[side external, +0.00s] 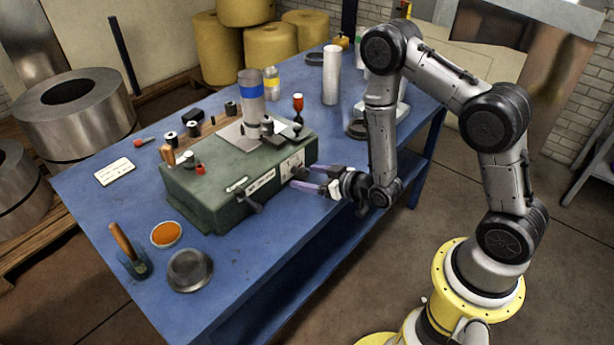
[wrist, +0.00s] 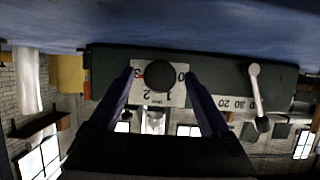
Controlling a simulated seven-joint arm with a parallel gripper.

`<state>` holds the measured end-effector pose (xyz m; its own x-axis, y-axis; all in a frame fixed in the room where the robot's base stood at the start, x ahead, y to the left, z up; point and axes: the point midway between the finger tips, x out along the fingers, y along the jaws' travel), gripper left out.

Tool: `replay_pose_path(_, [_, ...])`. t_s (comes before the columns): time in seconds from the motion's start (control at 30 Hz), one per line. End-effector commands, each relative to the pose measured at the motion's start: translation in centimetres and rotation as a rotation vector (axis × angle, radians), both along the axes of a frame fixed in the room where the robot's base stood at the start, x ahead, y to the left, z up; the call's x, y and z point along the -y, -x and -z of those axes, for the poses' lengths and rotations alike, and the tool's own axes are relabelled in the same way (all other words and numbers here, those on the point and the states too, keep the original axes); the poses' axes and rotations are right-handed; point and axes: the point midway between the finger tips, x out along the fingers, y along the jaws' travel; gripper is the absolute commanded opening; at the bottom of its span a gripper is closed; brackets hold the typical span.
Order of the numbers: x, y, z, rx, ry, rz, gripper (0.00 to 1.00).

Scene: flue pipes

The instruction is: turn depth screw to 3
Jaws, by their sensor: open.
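The depth screw shows as a round dark knob (wrist: 160,75) in the wrist view, on a white dial plate (wrist: 157,101) marked 0, 1, 2 and 3. The wrist picture is upside down. A small red mark lies near the 3, left of the knob. I cannot tell where the knob points. My gripper (side external: 297,179) is at that face in the side view, with purple fingers. In the wrist view its open fingers (wrist: 159,73) lie on either side of the knob; contact is unclear.
A lever (wrist: 257,92) with a numbered scale is right of the knob in the wrist view. A grey bowl (side external: 190,270), an orange-filled dish (side external: 166,234) and a wooden-handled tool (side external: 128,250) stand on the blue table (side external: 95,212).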

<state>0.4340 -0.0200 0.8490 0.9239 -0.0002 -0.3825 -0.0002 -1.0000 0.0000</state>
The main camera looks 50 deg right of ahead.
Motion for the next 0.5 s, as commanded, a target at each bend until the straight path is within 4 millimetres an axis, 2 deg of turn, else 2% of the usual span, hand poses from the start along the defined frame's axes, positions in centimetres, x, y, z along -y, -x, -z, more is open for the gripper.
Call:
replay_pose_path(0.13, [-0.02, -0.72, 0.32, 0.0, 0.0, 0.0, 0.81])
replay_pose_path(0.4, [-0.01, -0.82, 0.35, 0.0, 0.0, 0.0, 0.81])
replay_pose_path(0.5, [-0.01, -0.81, 0.35, 0.0, 0.0, 0.0, 0.65])
